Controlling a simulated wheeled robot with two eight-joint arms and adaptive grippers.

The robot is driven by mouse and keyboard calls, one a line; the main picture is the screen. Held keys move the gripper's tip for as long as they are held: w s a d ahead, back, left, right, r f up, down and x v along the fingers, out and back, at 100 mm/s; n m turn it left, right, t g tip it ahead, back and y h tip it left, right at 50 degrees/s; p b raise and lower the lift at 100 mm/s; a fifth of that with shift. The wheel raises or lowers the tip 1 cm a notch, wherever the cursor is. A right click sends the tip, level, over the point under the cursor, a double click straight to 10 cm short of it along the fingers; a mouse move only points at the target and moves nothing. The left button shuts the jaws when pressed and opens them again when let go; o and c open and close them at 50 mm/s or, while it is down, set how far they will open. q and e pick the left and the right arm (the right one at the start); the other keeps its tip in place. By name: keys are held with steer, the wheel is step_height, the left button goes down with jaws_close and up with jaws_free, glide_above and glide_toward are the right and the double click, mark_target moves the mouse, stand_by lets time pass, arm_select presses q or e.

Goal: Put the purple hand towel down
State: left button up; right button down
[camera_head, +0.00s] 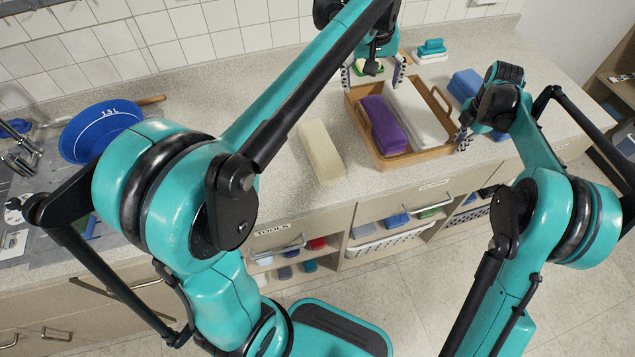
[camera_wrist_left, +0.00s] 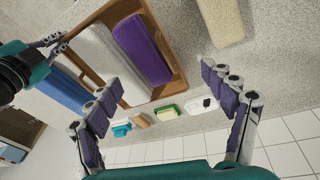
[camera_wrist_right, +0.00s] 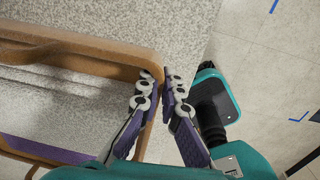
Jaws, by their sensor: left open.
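The purple hand towel (camera_head: 384,125) lies folded in the left side of a wooden tray (camera_head: 366,133) on the counter, beside a white towel (camera_head: 416,113). The purple towel also shows in the left wrist view (camera_wrist_left: 142,50), and the tray's rim in the right wrist view (camera_wrist_right: 95,58). My left gripper (camera_head: 373,77) is open and empty above the tray's back end, apart from the purple towel. My right gripper (camera_head: 463,137) is at the tray's front right corner. In the right wrist view its fingers (camera_wrist_right: 164,82) are close together, one on each side of the rim.
A beige towel (camera_head: 321,150) lies left of the tray, with free counter around it. A blue towel (camera_head: 466,84) lies to the right. A soap dish (camera_head: 367,67) and teal items (camera_head: 432,47) stand behind. A blue bowl (camera_head: 100,131) is at the far left.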

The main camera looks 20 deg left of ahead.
arm_select(q)
steer(key=s+a+f+m+t, duration=0.1)
steer(key=s+f+m+t, duration=0.1)
steer(key=s+f, duration=0.4)
steer(key=s+a+f+m+t, duration=0.2)
steer(key=s+f, duration=0.5)
steer(key=s, duration=0.9)
steer(key=shift+s+f+m+t, duration=0.2)
steer(key=shift+s+m+t, duration=0.1)
steer(key=shift+m, duration=0.3)
steer(key=shift+w, duration=0.1)
arm_select(e)
steer(key=c, duration=1.6)
jaws_free()
steer(key=shift+c, duration=0.2)
